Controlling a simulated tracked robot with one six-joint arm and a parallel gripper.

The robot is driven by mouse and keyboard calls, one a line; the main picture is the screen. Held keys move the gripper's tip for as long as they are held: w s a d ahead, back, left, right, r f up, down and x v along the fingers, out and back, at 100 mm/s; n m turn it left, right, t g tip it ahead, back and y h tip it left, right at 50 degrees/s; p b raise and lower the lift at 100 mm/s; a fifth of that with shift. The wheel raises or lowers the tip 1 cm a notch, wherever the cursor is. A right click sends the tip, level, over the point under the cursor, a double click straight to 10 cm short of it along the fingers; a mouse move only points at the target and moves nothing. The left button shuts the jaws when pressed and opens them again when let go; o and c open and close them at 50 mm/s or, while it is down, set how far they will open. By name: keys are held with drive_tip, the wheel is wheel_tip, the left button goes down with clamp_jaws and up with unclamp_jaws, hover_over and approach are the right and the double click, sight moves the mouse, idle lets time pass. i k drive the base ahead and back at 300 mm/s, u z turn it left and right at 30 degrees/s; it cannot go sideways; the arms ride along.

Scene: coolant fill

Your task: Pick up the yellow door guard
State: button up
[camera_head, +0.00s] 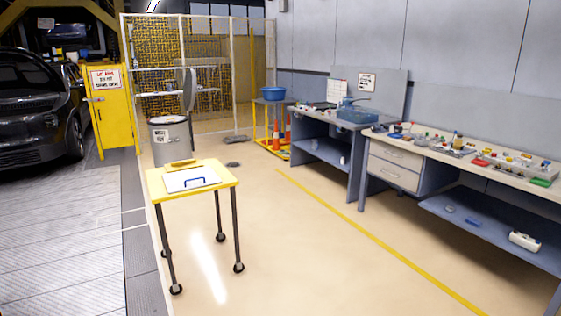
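A small yellow flat piece (182,163), which looks like the door guard, lies at the back of the top of a yellow wheeled cart (221,183). It is small in the picture, and its exact shape is hard to tell against the yellow top. A white panel with a blue handle (193,180) lies just in front of it. My gripper is not in view, so its place and state cannot be seen.
A grey bin (172,139) with a raised lid stands behind the cart. A dark car (36,108) and a yellow cabinet (108,112) are at left. Workbenches with small items (470,148) line the right wall. The floor (300,240) right of the cart is clear.

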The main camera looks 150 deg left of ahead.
sight(193, 163)
drive_tip(key=u, duration=2.95)
drive_tip(key=k, duration=0.05)
drive_tip(key=u, duration=2.55)
